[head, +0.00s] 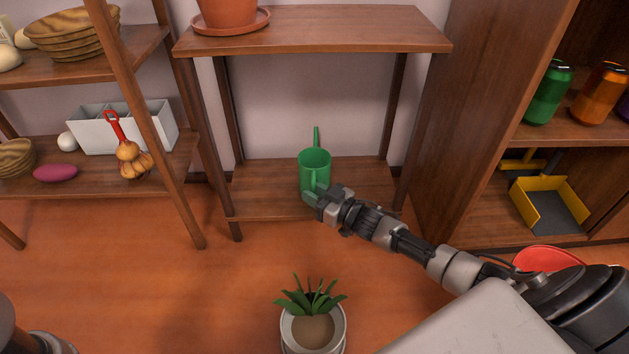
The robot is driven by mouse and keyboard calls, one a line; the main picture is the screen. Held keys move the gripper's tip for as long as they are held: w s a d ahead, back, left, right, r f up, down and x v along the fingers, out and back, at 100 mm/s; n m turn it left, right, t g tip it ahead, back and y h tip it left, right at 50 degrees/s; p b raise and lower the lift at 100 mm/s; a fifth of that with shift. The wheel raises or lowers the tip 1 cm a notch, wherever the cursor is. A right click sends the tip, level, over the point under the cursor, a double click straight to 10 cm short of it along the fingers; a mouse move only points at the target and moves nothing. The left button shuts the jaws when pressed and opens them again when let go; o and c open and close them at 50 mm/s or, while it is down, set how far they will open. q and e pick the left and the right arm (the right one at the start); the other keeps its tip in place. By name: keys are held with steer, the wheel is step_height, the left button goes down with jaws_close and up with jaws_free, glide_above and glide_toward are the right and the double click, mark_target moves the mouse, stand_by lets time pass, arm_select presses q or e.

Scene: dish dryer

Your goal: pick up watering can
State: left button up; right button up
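A green watering can (314,165) stands upright on the lower shelf (264,190) of a small wooden stand. Its thin spout points toward the back wall, and its handle faces me. My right gripper (316,196) is at the handle side of the can, at the front edge of the shelf. Its fingers overlap the handle in the picture, and I cannot tell whether they are closed on it. My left gripper is out of view.
A potted plant (313,315) stands on the floor in front. The stand's top board (312,32) is above the can and holds a terracotta pot (228,12). A shelf with bowls and onions is at left; a cabinet with cans (548,92) and a yellow dustpan (548,207) is at right.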

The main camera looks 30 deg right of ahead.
steer(key=shift+w+a, duration=0.1)
jaws_close()
steer(key=shift+r, duration=0.2)
